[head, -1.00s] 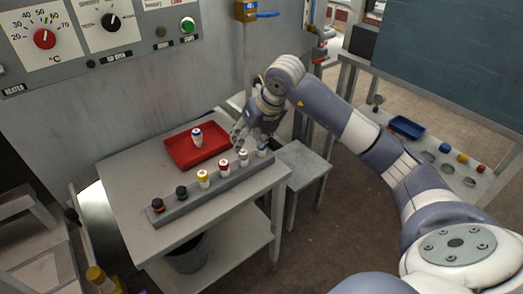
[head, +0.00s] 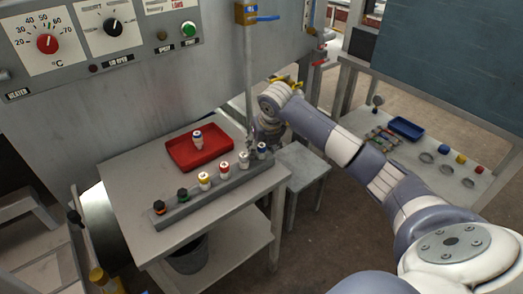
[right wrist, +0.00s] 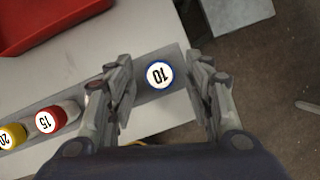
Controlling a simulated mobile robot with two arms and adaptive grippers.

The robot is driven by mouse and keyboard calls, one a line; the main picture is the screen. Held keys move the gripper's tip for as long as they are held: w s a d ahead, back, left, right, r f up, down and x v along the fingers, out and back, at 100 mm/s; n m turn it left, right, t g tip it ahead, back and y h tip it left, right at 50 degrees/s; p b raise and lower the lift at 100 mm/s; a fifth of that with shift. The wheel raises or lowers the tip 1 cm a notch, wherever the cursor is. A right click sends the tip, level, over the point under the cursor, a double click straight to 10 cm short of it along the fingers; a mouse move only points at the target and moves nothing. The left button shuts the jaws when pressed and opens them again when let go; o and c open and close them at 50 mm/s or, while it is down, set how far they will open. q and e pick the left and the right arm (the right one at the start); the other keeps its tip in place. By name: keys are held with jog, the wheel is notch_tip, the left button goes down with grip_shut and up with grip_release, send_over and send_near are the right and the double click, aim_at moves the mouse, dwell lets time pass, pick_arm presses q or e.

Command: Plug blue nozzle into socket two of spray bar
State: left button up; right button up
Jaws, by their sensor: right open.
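A blue-ringed nozzle marked 10 (right wrist: 159,75) stands upright at the right end of a grey bar (head: 211,191) on the table; it also shows in the head view (head: 262,151). My right gripper (right wrist: 165,72) is open, with its fingers on either side of this nozzle in the right wrist view; contact cannot be told. In the head view the right gripper (head: 254,141) is partly hidden by its own wrist. Another white nozzle with a blue band (head: 198,137) stands in the red tray (head: 213,156). My left gripper is out of view.
The bar also holds a white nozzle (head: 243,158), a red one (head: 224,168), a yellow one (head: 204,180) and dark ones at the left. A grey stool (head: 303,163) stands right of the table. A side table with a blue tray (head: 406,128) is farther right.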

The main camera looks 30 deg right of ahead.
jog(key=shift+w+d+f, duration=0.1)
jog(key=shift+w+f, duration=0.05)
jog(key=shift+f, duration=0.3)
jog(key=shift+c, duration=0.3)
jog(key=c, duration=1)
jog(key=shift+r, duration=0.2)
